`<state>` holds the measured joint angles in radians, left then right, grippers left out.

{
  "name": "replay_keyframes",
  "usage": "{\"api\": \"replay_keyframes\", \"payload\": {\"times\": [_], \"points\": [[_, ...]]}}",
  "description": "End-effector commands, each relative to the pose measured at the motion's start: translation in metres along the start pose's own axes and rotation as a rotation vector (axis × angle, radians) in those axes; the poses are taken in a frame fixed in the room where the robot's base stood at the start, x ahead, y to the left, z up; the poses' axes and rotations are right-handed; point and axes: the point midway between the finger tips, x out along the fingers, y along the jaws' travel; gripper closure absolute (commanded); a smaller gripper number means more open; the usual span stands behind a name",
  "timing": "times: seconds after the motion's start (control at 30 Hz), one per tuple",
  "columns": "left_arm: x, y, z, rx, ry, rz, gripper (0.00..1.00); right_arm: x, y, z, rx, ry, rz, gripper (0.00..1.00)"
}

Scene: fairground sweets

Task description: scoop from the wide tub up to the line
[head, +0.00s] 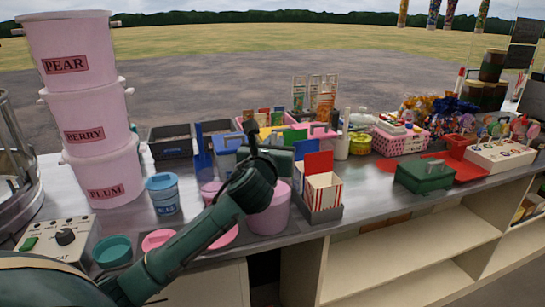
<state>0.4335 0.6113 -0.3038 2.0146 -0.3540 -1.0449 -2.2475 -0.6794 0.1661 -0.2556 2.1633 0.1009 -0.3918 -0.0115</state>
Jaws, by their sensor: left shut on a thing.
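My left arm, dark green, comes in from the lower left, and its gripper (254,150) is over the counter by a pink tub (268,217). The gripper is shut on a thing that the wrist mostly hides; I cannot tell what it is. The arm covers part of the pink tub, and its contents and any line do not show. A red-and-white striped box (323,192) with a raised red back stands just right of this tub in a dark tray. I cannot tell for sure which tub is the wide one. My right gripper is not in view.
Stacked pink buckets labelled pear (75,85), berry and plum stand at the left. A blue tub (162,195), a teal bowl (112,252) and pink lids (158,239) are near the arm. A green box (424,176) stands right. Bare counter (365,192) lies between.

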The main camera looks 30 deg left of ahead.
Motion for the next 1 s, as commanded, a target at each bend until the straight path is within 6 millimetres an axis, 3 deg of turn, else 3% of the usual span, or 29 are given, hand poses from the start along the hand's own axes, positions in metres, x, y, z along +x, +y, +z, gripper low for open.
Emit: {"api": "replay_keyframes", "payload": {"times": [0.47, 1.0], "points": [[0.0, 0.0, 0.0, 0.0, -0.001, 0.0, 0.99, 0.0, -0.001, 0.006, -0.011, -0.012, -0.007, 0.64], [0.0, 0.0, -0.027, 0.001, -0.001, 0.0, 0.99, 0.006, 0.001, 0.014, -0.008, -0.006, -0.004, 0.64]]}}
